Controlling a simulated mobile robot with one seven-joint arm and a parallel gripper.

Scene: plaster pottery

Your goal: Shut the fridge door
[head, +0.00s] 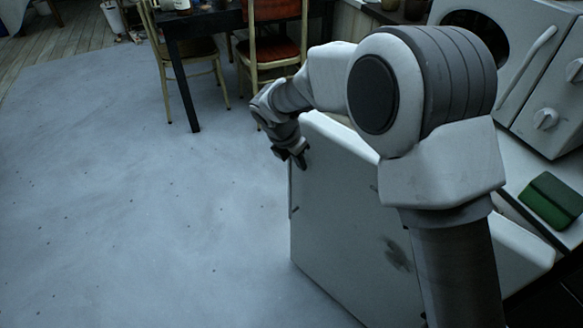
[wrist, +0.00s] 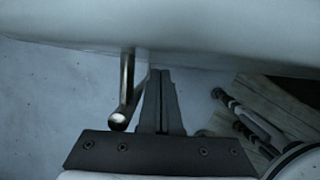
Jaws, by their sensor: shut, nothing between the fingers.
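The white fridge door (head: 345,230) stands open in the middle of the head view, its broad face turned toward the left floor and marked with a grey smudge. My gripper (head: 301,160) is at the door's upper far corner, in front of that face. In the wrist view, the shut, empty fingers (wrist: 160,78) point at the white door (wrist: 170,35). A shiny metal handle (wrist: 127,85) runs just left of the fingers; I cannot tell whether they touch it or the door. My arm hides part of the door and most of the fridge body.
A white stove-like appliance (head: 555,70) with knobs stands at the right. A green box-like item (head: 551,200) lies near it. A dark table (head: 210,22) and chairs (head: 273,50) stand at the back. The grey floor (head: 130,210) at left is clear.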

